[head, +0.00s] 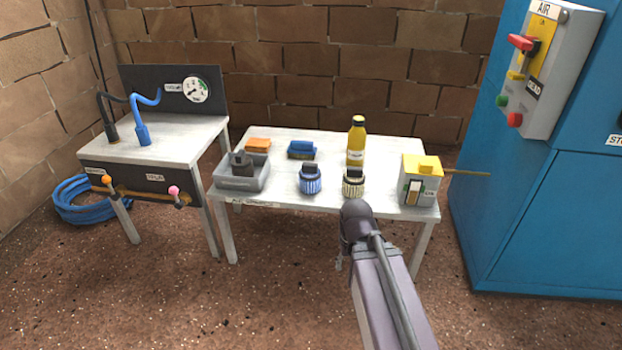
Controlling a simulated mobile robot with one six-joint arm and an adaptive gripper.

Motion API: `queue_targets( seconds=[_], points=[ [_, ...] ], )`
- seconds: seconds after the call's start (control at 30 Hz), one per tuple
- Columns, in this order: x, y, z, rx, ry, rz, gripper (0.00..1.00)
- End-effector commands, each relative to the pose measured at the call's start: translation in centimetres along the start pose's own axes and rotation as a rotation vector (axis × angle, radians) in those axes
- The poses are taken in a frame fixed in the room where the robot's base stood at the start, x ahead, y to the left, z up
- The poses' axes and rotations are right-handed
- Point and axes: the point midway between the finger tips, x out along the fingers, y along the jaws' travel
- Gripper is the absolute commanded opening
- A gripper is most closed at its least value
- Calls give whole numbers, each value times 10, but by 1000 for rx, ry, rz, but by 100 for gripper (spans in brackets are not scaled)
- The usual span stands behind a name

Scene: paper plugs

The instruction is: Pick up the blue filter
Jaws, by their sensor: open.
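The blue filter (310,180) is a short upright cylinder with blue and white pleats and a dark top. It stands near the front edge of the white table (285,207), left of centre. A similar cream and black filter (353,182) stands to its right, apart from it. My arm rises from the bottom of the head view, with its bent joint in front of the table's front edge, right of the blue filter. My gripper's fingers cannot be made out; they are hidden behind the arm or out of view. Nothing is seen touching the blue filter.
A grey tray (259,183) with a dark part stands left of the filter. Behind are an orange block (258,145), a blue block (301,150) and a yellow bottle (356,142). A yellow-topped box (421,180) stands right. A workbench (180,138) and blue cabinet (540,200) flank the table.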

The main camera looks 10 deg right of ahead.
Motion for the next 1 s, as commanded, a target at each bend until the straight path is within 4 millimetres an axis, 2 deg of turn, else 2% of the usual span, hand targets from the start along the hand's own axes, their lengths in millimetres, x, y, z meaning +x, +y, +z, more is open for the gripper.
queue_targets(
  seconds=[0.27, 0.47, 0.67, 1.0],
  points=[
    [-3, 0, 0, 0, 0, 0, 65],
    [-21, 0, 0, 0, 0, 0, 65],
    [-55, 0, 0, 0, 0, 0, 65],
    [-124, 0, 0, 0, 0, 0, 65]
  ],
)
